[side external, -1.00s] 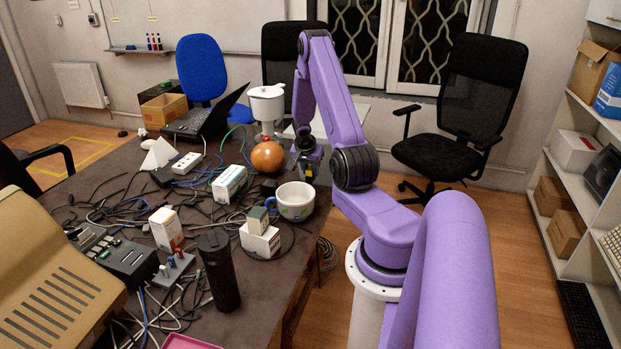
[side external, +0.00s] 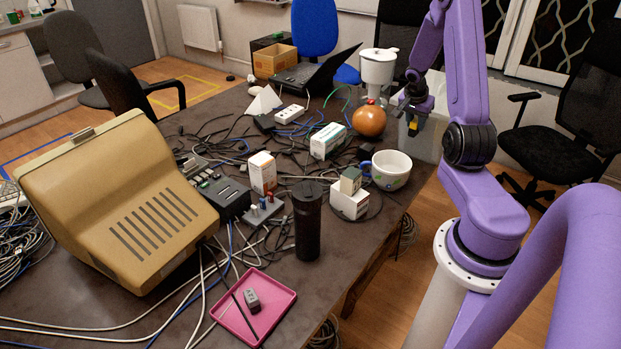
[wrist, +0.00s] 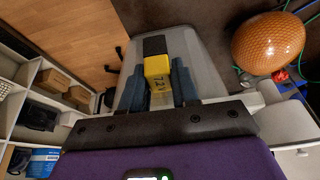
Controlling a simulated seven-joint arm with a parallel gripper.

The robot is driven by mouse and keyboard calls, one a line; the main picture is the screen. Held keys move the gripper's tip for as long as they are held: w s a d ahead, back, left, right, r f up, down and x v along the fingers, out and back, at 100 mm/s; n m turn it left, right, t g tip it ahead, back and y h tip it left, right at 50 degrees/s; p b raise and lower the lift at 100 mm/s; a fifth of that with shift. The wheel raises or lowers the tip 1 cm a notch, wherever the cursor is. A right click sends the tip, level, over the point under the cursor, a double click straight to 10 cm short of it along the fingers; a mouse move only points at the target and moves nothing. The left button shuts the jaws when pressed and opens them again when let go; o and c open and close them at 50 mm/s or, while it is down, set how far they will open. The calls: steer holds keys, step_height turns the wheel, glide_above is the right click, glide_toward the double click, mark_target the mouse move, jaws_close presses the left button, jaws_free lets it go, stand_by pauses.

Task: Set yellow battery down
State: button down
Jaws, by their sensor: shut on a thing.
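The yellow battery (wrist: 157,70), with a dark end, is between the two fingers of my gripper (wrist: 157,86) in the wrist view. The fingers are shut on its sides. In the side view my gripper (side external: 415,107) is above the far right edge of the table, and a small yellow patch of the battery (side external: 415,126) shows below it. Behind the battery in the wrist view is a grey, box-like container (wrist: 203,72). It also shows in the side view (side external: 428,148) beside the table edge. The battery is held in the air, apart from the table.
An orange ball (side external: 369,120), a white cup (side external: 391,169) and a white coffee grinder-like device (side external: 377,70) stand near my gripper. Cables and small boxes crowd the table. A pink tray (side external: 283,297) with a small grey item lies at the front. Floor shows right of the table.

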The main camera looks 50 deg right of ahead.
steer(key=shift+r, duration=0.55)
steer(key=shift+w+a+r, duration=0.15)
steer(key=shift+w+r, duration=0.1)
steer(key=w+a+n+t, duration=0.2)
steer(key=w+a+n, duration=0.3)
steer(key=w+a, duration=1.9)
steer(key=f, duration=1.5)
steer(key=shift+s+d+f, duration=0.1)
steer(key=shift+s+d, duration=0.05)
steer(key=shift+s, duration=0.1)
steer(key=shift+f, duration=0.1)
steer(key=c, duration=0.8)
jaws_free()
steer(key=shift+c, duration=0.2)
